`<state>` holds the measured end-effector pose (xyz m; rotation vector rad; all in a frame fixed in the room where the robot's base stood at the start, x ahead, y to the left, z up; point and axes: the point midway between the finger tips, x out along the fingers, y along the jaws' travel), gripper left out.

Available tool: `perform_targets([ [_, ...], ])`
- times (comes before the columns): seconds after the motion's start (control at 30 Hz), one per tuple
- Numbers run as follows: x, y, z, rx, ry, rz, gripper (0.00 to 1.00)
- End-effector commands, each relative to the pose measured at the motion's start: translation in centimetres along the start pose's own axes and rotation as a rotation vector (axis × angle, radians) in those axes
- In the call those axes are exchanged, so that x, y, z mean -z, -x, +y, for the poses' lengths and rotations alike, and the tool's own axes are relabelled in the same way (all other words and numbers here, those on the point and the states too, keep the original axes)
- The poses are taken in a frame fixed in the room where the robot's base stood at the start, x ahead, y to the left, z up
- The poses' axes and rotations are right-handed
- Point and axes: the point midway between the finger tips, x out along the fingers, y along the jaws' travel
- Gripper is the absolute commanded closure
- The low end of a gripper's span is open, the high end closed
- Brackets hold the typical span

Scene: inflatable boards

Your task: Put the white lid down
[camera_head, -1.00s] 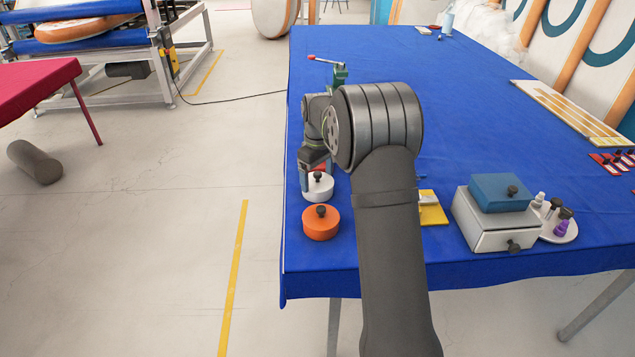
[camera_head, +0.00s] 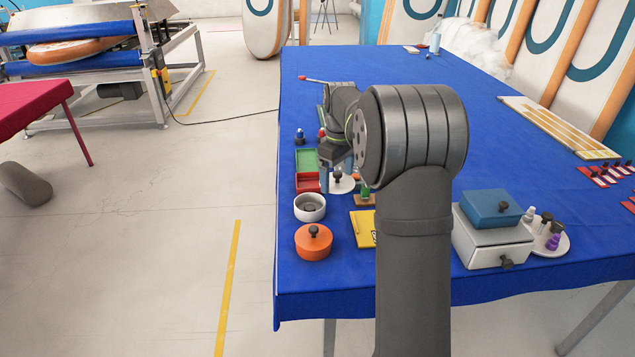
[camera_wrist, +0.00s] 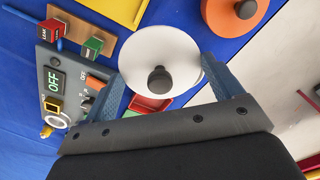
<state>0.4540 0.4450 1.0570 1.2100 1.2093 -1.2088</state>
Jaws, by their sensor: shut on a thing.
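The white lid (camera_head: 343,186) is a round disc with a dark knob, and it also shows in the wrist view (camera_wrist: 138,50). My gripper (camera_head: 338,177) is shut on the lid, with a blue finger on either side of it in the wrist view (camera_wrist: 165,80). The lid is to the right of the white pot (camera_head: 309,214), clear of it. The pot stands open with something dark inside. I cannot tell whether the lid touches the table or hangs just above it.
An orange lidded pot (camera_head: 313,243) stands in front of the white pot. Green (camera_head: 314,161) and red (camera_head: 307,183) trays lie behind it. A yellow pad (camera_head: 364,229) lies to the right. A grey panel reading OFF (camera_wrist: 55,90) is near the lid. Bare blue cloth (camera_head: 430,75) lies farther back.

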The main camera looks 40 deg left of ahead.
Motion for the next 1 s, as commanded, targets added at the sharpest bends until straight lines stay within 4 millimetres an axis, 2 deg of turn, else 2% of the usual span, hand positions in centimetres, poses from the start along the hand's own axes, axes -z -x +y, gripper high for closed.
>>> perform_targets([
  [0.1,-1.9,1.2,0.7,0.000,-0.002,0.001,0.37],
  [0.27,-3.6,2.1,1.2,0.000,-0.007,0.000,0.37],
  [0.37,-5.5,2.3,1.2,0.000,-0.028,0.000,0.37],
  [0.47,-8.7,2.4,1.1,0.000,-0.073,0.000,0.37],
  [0.57,-12.9,2.1,0.5,-0.001,-0.134,0.000,0.37],
  [0.7,-18.9,1.4,-1.2,-0.001,-0.224,0.000,0.37],
  [0.8,-22.6,0.8,-2.8,-0.001,-0.282,0.000,0.37],
  [0.9,-25.4,0.2,-4.3,-0.002,-0.330,0.000,0.37],
  [1.0,-27.4,-0.4,-5.5,-0.002,-0.364,0.000,0.37],
])
